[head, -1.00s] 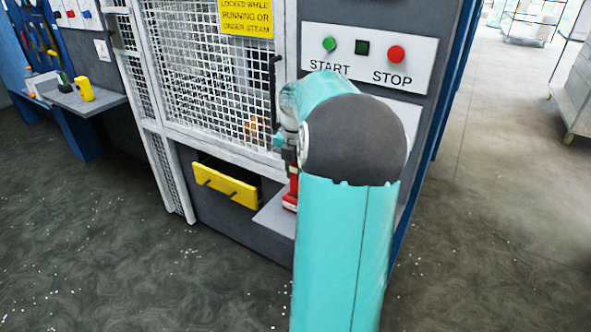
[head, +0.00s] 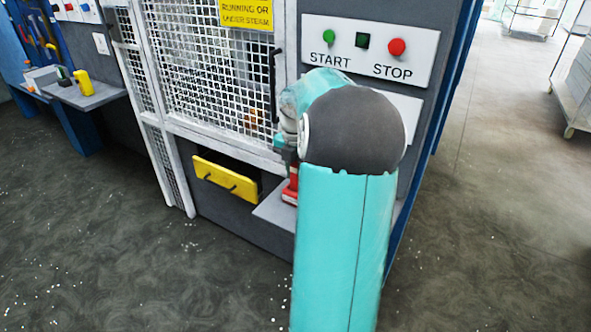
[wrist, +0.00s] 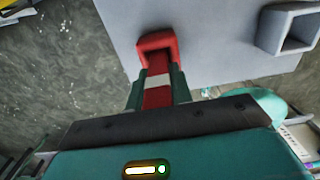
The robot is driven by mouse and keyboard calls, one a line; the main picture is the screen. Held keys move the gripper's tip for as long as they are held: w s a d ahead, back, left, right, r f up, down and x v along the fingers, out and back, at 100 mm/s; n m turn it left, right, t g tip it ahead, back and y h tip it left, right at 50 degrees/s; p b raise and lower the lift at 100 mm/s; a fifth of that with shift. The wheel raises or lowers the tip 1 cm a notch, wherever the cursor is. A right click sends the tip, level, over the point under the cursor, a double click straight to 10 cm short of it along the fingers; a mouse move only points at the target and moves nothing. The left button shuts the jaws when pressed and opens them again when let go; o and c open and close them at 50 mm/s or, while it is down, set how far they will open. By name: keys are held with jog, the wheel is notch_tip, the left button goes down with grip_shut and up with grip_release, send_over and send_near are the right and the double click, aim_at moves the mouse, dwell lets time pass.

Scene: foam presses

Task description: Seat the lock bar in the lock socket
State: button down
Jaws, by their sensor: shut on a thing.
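The lock bar (wrist: 158,90) is red with a white band. My gripper (wrist: 157,88) is shut on it.
A hollow grey square holder (wrist: 287,30) stands on the shelf to the right in the wrist view. A mesh guard door (head: 205,75), a yellow drawer front (head: 225,181) and a START/STOP panel (head: 368,48) are close by. Open floor lies left and right.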

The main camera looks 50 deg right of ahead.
jog(key=shift+f, duration=0.8)
jog(key=c, duration=1.2)
grip_release()
jog(key=shift+o, duration=0.2)
notch_tip(320, 180, up, 14)
jog(key=shift+f, duration=0.1)
